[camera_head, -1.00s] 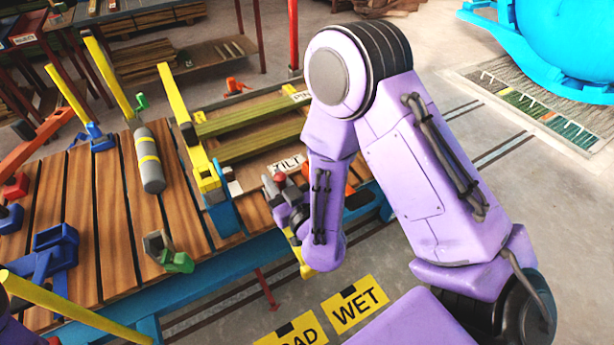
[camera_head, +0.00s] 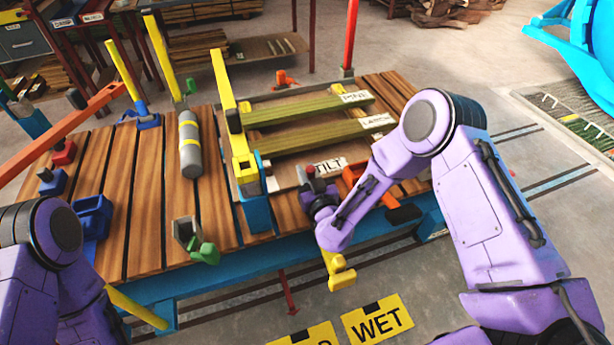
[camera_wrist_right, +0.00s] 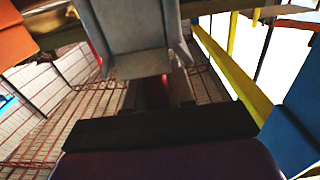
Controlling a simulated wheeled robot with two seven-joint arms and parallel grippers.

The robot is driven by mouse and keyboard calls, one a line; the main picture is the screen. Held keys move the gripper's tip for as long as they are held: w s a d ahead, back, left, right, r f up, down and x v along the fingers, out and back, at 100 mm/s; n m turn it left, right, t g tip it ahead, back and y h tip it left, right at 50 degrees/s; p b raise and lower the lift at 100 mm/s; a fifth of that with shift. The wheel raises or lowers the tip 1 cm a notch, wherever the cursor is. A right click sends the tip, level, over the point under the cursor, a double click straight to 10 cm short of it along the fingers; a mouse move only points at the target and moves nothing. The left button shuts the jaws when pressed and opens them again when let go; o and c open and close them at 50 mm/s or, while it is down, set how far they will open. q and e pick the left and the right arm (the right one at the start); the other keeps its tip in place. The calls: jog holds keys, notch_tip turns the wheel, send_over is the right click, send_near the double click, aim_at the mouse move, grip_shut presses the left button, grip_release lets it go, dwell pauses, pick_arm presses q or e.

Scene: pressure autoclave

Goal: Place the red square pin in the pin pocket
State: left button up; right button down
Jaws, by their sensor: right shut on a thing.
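My right gripper (camera_head: 311,184) is over the front part of the wooden bench, just in front of the TILT label (camera_head: 329,166). It is shut, and a small red piece (camera_head: 309,169) shows at its tip, which I take for the red square pin. In the right wrist view, a grey block (camera_wrist_right: 140,40) fills the upper middle and a dark red piece (camera_wrist_right: 160,92) shows just below it. The pin's square shape is mostly hidden. I cannot make out the pin pocket. My left arm comes in at the lower left, with its gripper not visible.
The slatted bench (camera_head: 150,215) carries a grey cylinder (camera_head: 190,145), a yellow upright bar (camera_head: 232,115) in a blue base, and green-brown beams (camera_head: 310,108). A green clamp (camera_head: 195,243) sits at the front edge.

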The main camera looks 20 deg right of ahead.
jog(key=shift+f, duration=0.4)
jog(key=shift+f, duration=0.2)
jog(key=c, duration=1)
grip_release()
jog(key=shift+o, duration=0.2)
jog(key=shift+r, duration=0.1)
